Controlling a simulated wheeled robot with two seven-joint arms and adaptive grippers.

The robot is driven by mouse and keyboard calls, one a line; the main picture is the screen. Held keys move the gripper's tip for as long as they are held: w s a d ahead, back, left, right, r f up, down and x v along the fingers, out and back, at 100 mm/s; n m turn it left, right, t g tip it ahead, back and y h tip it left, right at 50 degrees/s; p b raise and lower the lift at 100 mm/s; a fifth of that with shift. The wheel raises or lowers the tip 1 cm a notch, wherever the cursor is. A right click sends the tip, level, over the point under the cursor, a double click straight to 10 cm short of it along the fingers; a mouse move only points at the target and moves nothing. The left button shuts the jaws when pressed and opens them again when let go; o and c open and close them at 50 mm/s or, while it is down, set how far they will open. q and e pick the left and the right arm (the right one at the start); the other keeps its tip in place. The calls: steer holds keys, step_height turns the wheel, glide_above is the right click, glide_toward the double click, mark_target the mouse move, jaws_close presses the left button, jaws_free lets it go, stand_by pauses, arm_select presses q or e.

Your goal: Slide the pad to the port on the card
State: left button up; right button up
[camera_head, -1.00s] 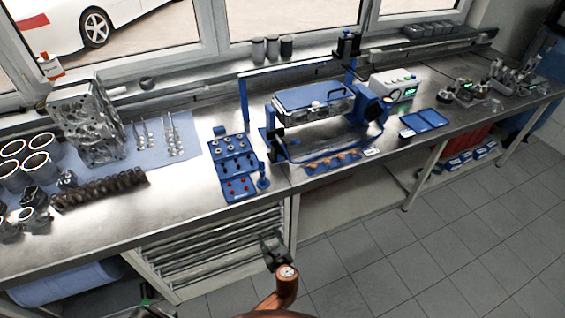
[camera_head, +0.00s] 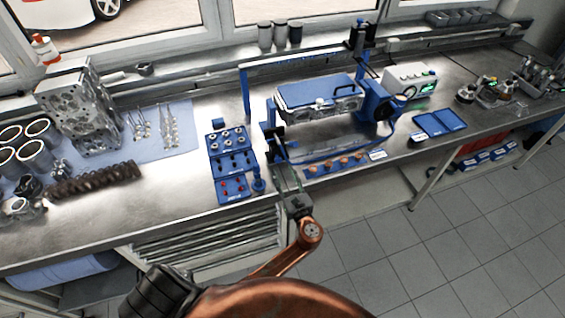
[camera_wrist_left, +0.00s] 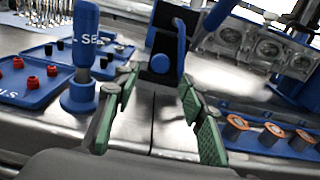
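My left gripper (camera_head: 281,165) reaches over the bench's front edge, between the blue parts trays and the blue engine stand. In the left wrist view its green-padded fingers (camera_wrist_left: 160,92) are apart with nothing between them. Beyond them stands a dark block with a blue round knob (camera_wrist_left: 163,64); I cannot tell whether this is the pad. A small white card (camera_head: 377,155) lies at the stand's front right; its print is too small to read. The engine block with the blue cover (camera_head: 318,93) sits in the stand; its round openings (camera_wrist_left: 268,48) show in the wrist view. My right gripper is not in view.
Blue trays with small parts (camera_head: 232,163) and an upright blue-handled tool (camera_wrist_left: 84,45) stand left of the gripper. A blue strip with copper-coloured rings (camera_head: 340,165) lies to its right. A cylinder head (camera_head: 82,108) and camshaft (camera_head: 95,182) are farther left.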

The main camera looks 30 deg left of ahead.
mark_target(279, 162)
arm_select(q)
steer(key=x, duration=0.4)
steer(key=shift+d+f, duration=0.1)
steer(key=shift+w+a, duration=0.4)
steer(key=c, duration=0.9)
jaws_close()
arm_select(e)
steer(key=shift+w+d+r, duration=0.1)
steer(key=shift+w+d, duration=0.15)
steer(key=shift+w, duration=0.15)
